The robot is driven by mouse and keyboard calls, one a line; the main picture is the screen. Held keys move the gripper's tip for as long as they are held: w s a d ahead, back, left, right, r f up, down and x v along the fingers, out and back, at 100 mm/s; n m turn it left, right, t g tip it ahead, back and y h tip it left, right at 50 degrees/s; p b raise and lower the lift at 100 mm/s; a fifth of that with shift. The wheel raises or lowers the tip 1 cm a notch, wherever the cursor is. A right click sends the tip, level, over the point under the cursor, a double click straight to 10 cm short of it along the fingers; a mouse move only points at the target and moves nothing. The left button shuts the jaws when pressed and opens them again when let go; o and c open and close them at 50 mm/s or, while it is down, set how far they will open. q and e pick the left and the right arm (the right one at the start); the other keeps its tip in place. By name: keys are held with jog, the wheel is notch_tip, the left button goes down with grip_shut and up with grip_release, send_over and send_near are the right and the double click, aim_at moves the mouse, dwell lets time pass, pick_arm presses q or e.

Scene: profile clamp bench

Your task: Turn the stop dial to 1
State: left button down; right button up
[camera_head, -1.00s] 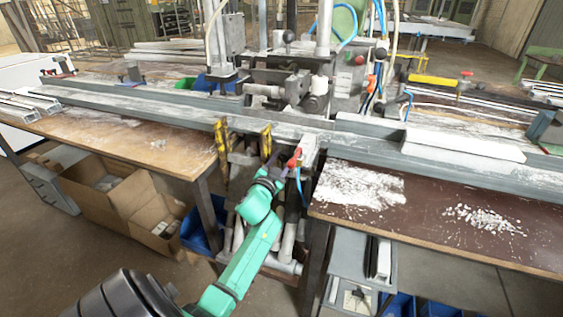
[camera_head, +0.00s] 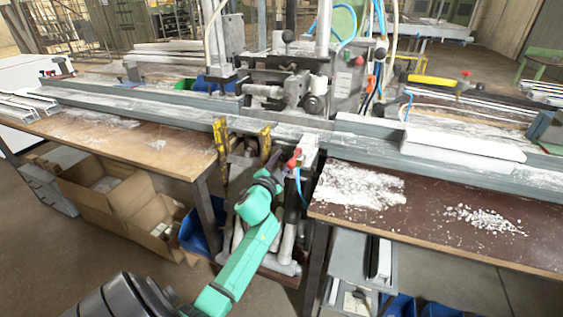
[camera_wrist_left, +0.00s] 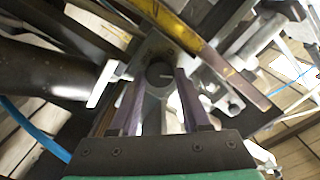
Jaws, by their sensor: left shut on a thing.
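The stop dial (camera_wrist_left: 160,73) is a small dark round knob with a light pointer line, on a grey metal plate in the left wrist view. The line points roughly to the right in that picture. Faint marks show on the plate above the knob, but I cannot read them. My left gripper (camera_wrist_left: 158,78) has its two purplish fingers on either side of the knob and is shut on it. In the head view my left gripper (camera_head: 273,168) is at the machine's front, below the rail, and the dial is hidden there. My right gripper is not in view.
Yellow-and-black levers (camera_head: 221,148) stand just left of my gripper, and a red-tipped handle (camera_head: 294,160) is close on its right. A long grey rail (camera_head: 180,115) runs above. A brown table (camera_head: 430,225) with white chips stands right. Cardboard boxes (camera_head: 125,195) lie below left.

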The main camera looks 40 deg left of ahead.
pick_arm(q)
jog(key=c, duration=0.7)
grip_release()
jog(key=shift+o, duration=0.2)
jog(key=v, duration=1.4)
jog(key=shift+s, duration=0.3)
jog(key=shift+d, duration=0.15)
